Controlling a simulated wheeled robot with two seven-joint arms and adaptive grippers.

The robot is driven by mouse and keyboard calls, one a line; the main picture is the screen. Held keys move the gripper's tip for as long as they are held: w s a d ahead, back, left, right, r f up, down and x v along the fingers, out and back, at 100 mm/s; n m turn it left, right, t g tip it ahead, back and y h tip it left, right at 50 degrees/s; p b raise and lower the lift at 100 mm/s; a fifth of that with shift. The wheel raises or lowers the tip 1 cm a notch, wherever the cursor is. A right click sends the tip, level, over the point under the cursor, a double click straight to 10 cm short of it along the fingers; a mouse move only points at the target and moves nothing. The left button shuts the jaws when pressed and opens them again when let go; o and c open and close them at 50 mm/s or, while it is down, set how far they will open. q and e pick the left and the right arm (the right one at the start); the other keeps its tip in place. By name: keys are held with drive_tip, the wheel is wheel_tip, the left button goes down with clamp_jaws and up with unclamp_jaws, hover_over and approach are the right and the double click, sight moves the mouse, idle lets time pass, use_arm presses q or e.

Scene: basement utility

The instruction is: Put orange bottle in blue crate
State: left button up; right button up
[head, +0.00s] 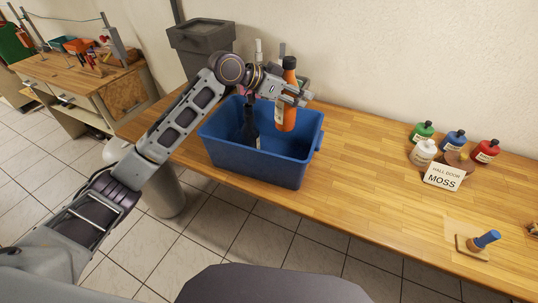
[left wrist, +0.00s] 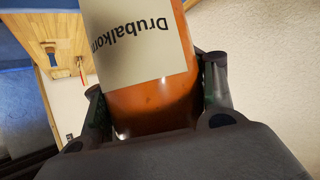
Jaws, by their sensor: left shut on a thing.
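The orange bottle (head: 287,108) has a black cap and is upright in the head view, above the right back part of the blue crate (head: 262,167). My left gripper (head: 295,97) is shut on the bottle. In the left wrist view the bottle (left wrist: 152,108) with its pale printed label fills the space between the fingers. The crate stands on the wooden bench, open at the top. A dark thing and other bottle-like tops show in or behind the crate, partly hidden by my arm. My right gripper is not in view.
Green, blue, red and white bottles (head: 453,146) stand at the right of the bench (head: 350,165) near a sign reading MOSS (head: 443,177). A blue-handled tool (head: 486,239) stands at the right front. A grey bin (head: 203,45) is behind. The bench's middle is clear.

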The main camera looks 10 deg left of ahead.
use_arm(q)
wheel_tip(320, 180, down, 7)
drive_tip(key=b, duration=0.3)
drive_tip(key=shift+d, duration=0.2)
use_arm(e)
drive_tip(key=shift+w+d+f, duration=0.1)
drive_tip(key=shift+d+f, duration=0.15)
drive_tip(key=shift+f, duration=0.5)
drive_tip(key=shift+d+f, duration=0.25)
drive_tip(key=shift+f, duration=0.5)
use_arm(q)
drive_tip(key=shift+w, duration=0.1)
wheel_tip(320, 180, down, 6)
drive_tip(key=shift+p, duration=0.4)
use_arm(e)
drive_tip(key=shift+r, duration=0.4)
use_arm(q)
drive_tip(key=shift+f, duration=0.1)
drive_tip(key=shift+f+p, duration=0.3)
drive_tip(key=shift+f, duration=1.5)
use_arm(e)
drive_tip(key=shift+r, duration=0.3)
use_arm(q)
drive_tip(key=o, duration=1.4)
drive_tip(key=shift+f, duration=0.15)
